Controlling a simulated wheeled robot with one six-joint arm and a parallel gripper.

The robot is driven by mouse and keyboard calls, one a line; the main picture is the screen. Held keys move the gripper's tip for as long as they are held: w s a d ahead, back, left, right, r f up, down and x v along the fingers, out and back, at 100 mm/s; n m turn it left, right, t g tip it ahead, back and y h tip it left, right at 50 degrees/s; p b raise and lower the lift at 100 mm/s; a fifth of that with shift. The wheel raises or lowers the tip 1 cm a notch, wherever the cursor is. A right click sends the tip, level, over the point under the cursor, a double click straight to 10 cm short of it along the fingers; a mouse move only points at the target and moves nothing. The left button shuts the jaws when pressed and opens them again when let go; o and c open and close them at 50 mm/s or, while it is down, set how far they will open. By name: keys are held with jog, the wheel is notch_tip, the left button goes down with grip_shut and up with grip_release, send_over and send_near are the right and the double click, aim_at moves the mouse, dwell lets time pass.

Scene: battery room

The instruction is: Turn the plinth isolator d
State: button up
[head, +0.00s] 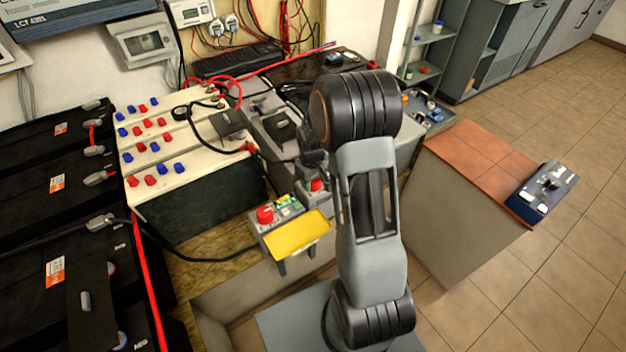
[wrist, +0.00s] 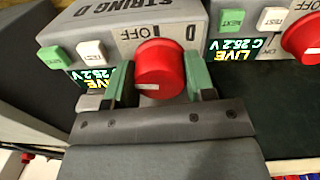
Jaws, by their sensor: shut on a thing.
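The plinth isolator d (wrist: 205,22) is a grey box marked STRING D and OFF in the wrist view, with upside-down lettering. Its red knob (wrist: 160,68) sits between the green fingers of my gripper (wrist: 158,88), which is shut on it. A pale mark shows on the knob face near its lower edge. Its display (wrist: 92,78) reads LIVE, partly hidden by the left finger. In the head view the knob (head: 316,184) shows beside my arm, which hides much of the box.
A second isolator (head: 265,214) with a red knob stands close by, behind a yellow plate (head: 298,236); it also shows at the right of the wrist view (wrist: 270,50). Black batteries (head: 60,180) and cables lie left. A brown-topped block (head: 470,165) stands right, with open floor beyond.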

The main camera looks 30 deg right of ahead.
jog(key=m, duration=1.2)
jog(key=shift+w+m, duration=0.1)
jog(key=shift+m, duration=2.1)
jog(key=o, duration=0.6)
jog(key=shift+o, duration=0.2)
jog(key=shift+r, duration=0.1)
notch_tip(320, 180, up, 14)
jog(key=p, duration=0.2)
jog(key=shift+w, duration=0.15)
